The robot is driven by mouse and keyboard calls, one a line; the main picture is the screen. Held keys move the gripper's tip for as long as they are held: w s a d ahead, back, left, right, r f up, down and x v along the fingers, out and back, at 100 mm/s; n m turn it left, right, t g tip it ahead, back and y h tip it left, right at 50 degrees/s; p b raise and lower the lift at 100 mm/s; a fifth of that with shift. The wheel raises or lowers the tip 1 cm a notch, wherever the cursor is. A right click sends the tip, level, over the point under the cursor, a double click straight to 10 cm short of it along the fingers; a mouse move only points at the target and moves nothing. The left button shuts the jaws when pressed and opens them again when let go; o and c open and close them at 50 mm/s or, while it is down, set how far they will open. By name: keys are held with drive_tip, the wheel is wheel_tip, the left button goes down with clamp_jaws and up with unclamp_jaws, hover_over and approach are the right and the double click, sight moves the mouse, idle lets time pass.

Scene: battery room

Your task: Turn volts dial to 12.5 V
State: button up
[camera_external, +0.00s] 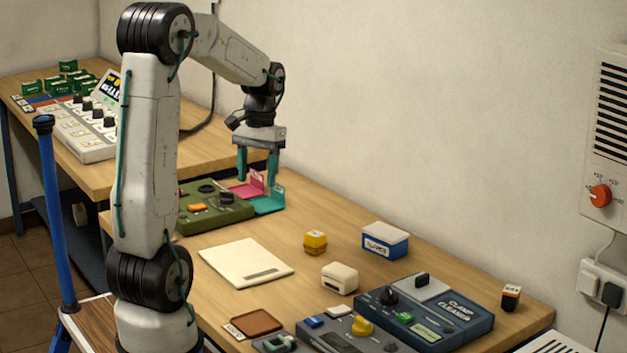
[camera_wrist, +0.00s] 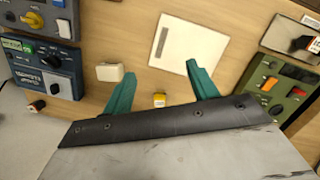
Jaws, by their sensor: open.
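I cannot read a volts label on any dial. A grey console (camera_external: 88,145) with several black knobs and a lit display stands on the far-left bench; its digits are too small to read. A green unit (camera_external: 225,213) has a black dial and an orange switch. It also shows at the right of the wrist view (camera_wrist: 297,98). A dark blue unit (camera_external: 465,325) bears a black knob (camera_external: 388,296). My gripper (camera_external: 257,182) is open and empty, pointing down above the bench just behind the green unit. Its teal fingers stand apart in the wrist view (camera_wrist: 160,64).
Pink and teal trays (camera_external: 270,204) lie below my gripper. A white pad (camera_external: 245,262), yellow block (camera_external: 315,243), cream block (camera_external: 340,279) and blue-white box (camera_external: 385,240) stand on the bench. A wall heater (camera_external: 610,150) has a red-orange knob (camera_external: 600,195). Bare wood lies between them.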

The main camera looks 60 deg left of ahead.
drive_tip(key=w+a+f+n, duration=0.1)
drive_tip(key=w+a+f, duration=0.2)
drive_tip(key=a, duration=0.4)
drive_tip(key=w+a+f, duration=0.2)
drive_tip(key=a+f, duration=0.1)
drive_tip(key=a, duration=0.5)
drive_tip(key=t, duration=0.1)
hover_over(227, 192)
drive_tip(key=s+d, duration=0.3)
drive_tip(key=shift+n, duration=0.3)
drive_tip(key=f, duration=0.7)
drive_tip(key=shift+w+a, duration=0.1)
drive_tip(key=shift+w, duration=0.1)
drive_tip(key=shift+t+y, duration=0.4)
drive_tip(key=shift+y, duration=0.1)
drive_tip(key=w+a+r, duration=0.2)
drive_tip(key=a+r, duration=0.1)
drive_tip(key=shift+w, duration=0.4)
drive_tip(key=shift+f+m, duration=0.15)
drive_tip(key=shift+m, duration=0.35)
wheel_tip(227, 192, down, 8)
drive_tip(key=shift+r, duration=0.2)
drive_tip(key=c, duration=1)
